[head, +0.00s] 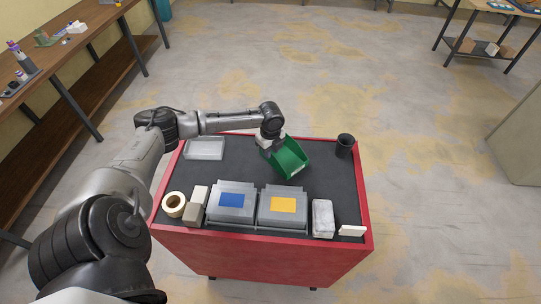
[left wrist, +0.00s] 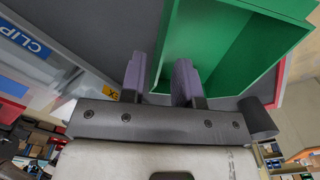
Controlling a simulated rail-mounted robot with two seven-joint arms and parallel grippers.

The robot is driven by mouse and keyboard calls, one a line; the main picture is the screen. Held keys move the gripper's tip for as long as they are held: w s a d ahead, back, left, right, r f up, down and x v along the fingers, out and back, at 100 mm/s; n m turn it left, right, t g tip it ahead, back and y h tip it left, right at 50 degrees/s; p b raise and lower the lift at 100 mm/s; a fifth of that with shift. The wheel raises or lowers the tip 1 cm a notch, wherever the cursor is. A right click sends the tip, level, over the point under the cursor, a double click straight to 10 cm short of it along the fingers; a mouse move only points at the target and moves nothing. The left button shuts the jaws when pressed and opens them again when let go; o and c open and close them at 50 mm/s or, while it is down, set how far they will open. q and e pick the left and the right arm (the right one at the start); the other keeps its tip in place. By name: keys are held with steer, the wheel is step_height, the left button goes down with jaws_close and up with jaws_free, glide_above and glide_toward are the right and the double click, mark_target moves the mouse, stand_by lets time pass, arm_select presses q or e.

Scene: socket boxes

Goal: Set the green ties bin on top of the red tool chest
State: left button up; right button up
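The green ties bin (head: 291,160) is an open-topped bin at the back middle of the red tool chest's dark top (head: 240,165), turned at an angle. The red tool chest (head: 265,258) stands in front of me. My left gripper (head: 268,144) is at the bin's left side. In the left wrist view, the left gripper (left wrist: 160,80) has its two fingers apart at a wall of the green bin (left wrist: 225,45), one outside and one over the inside. I see a gap between the fingers. Whether the bin is clear of the top cannot be told. My right gripper is out of view.
The top also holds a clear tray (head: 204,149), black cup (head: 345,145), tape roll (head: 174,204), blue-labelled box (head: 232,201), yellow-labelled box (head: 283,205) and pale block (head: 323,218). Bare top lies right of the bin and in the middle.

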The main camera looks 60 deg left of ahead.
arm_select(q)
step_height(320, 180, up, 8)
steer(key=shift+f, duration=0.2)
steer(key=shift+r, duration=0.25)
steer(key=shift+d, duration=0.1)
